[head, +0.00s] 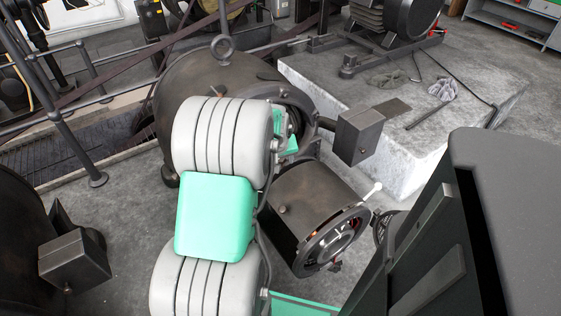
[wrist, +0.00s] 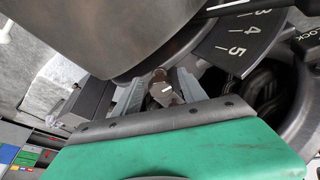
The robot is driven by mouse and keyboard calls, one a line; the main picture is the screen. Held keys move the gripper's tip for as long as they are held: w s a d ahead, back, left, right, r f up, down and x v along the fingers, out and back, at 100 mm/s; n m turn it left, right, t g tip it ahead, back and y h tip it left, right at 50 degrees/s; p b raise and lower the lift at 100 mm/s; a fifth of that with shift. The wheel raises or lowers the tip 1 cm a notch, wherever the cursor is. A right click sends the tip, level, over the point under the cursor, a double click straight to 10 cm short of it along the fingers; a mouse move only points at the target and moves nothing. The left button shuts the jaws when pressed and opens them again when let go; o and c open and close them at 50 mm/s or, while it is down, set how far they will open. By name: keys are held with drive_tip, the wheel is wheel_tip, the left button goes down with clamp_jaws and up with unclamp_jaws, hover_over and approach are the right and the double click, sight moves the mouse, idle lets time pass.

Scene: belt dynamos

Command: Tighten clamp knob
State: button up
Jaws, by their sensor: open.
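In the wrist view, a small metal knob (wrist: 163,90) with a pale line on its face sits beside a curved dark plate (wrist: 238,42) marked 3, 4 and 5. I take it for the clamp knob. My gripper (wrist: 158,88) is open, with one grey finger on each side of the knob. I cannot tell whether the fingers touch it. In the head view, my grey and green arm reaches over the large dark dynamo (head: 185,78). It hides the knob there, and only a green part of my gripper (head: 290,145) shows at the dynamo's open end.
A dark box (head: 360,133) sticks out right of the dynamo's open end. A smaller cylinder (head: 305,205) with a white-tipped lever (head: 372,190) is below it. A stone plinth (head: 425,150) bearing gloves (head: 443,88) is behind. In the wrist view, a large grey cylinder (wrist: 110,30) is close above the fingers.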

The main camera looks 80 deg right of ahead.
clamp_jaws()
idle(0.4)
idle(0.4)
drive_tip(key=m+g, duration=0.1)
drive_tip(key=m, duration=0.2)
drive_tip(key=shift+w, duration=0.15)
drive_tip(key=m+g, duration=0.1)
drive_tip(key=m, duration=0.3)
drive_tip(key=shift+w+m, duration=0.15)
drive_tip(key=shift+m, duration=0.15)
drive_tip(key=m+g, duration=0.1)
drive_tip(key=m, duration=0.3)
drive_tip(key=shift+m+g, duration=0.3)
drive_tip(key=shift+g, duration=0.1)
drive_tip(key=shift+w+d+m+g+y+b, duration=0.1)
drive_tip(key=shift+m+g+y+b, duration=0.4)
drive_tip(key=shift+m, duration=1.5)
